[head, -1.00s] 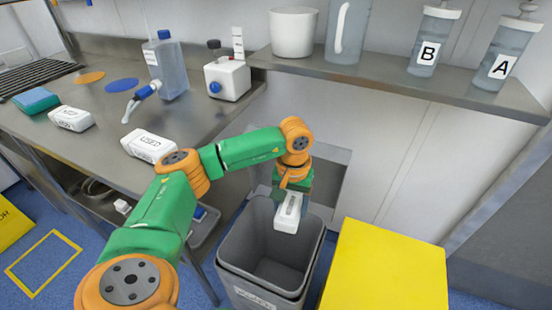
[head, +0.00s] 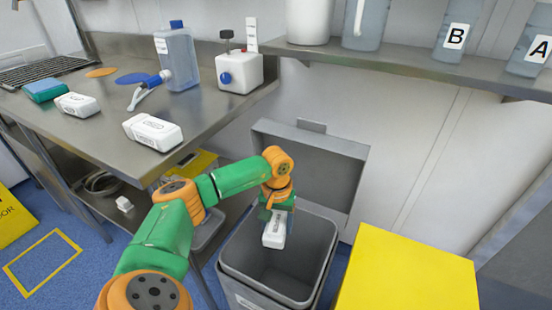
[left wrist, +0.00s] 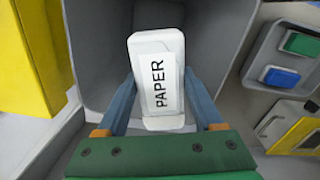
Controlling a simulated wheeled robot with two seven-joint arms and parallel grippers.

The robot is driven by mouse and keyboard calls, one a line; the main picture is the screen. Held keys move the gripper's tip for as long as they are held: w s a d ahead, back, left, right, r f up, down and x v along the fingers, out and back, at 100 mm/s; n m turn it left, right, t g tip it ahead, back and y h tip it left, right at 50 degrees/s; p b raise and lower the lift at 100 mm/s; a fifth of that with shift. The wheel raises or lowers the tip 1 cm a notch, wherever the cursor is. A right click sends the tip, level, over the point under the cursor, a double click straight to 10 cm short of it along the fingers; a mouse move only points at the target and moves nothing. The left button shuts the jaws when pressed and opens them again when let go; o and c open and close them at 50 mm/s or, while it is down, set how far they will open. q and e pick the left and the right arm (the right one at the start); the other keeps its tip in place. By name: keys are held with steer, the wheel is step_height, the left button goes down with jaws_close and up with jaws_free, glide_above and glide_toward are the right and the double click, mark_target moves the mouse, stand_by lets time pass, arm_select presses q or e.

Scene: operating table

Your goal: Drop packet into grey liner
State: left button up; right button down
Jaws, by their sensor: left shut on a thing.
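My left gripper (head: 277,213) is shut on a white packet (head: 273,234), and the packet hangs down over the bin opening. My right gripper is out of view.
The bin's grey lid (head: 318,165) stands open behind it. A yellow box (head: 408,283) is close on the right. Two more white packets (head: 152,131) (head: 77,105) lie on the steel table (head: 195,117), with bottles at the back. A shelf (head: 400,63) runs above.

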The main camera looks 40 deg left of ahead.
arm_select(q)
steer(key=o, duration=1.4)
steer(key=shift+r, duration=0.1)
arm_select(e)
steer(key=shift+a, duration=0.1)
arm_select(q)
step_height(320, 180, up, 6)
steer(key=shift+r+p, duration=0.1)
steer(key=shift+p, duration=0.45)
steer(key=shift+r, duration=0.45)
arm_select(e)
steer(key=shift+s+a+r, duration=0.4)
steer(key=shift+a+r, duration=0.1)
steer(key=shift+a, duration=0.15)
arm_select(q)
steer(key=shift+s+f, duration=0.1)
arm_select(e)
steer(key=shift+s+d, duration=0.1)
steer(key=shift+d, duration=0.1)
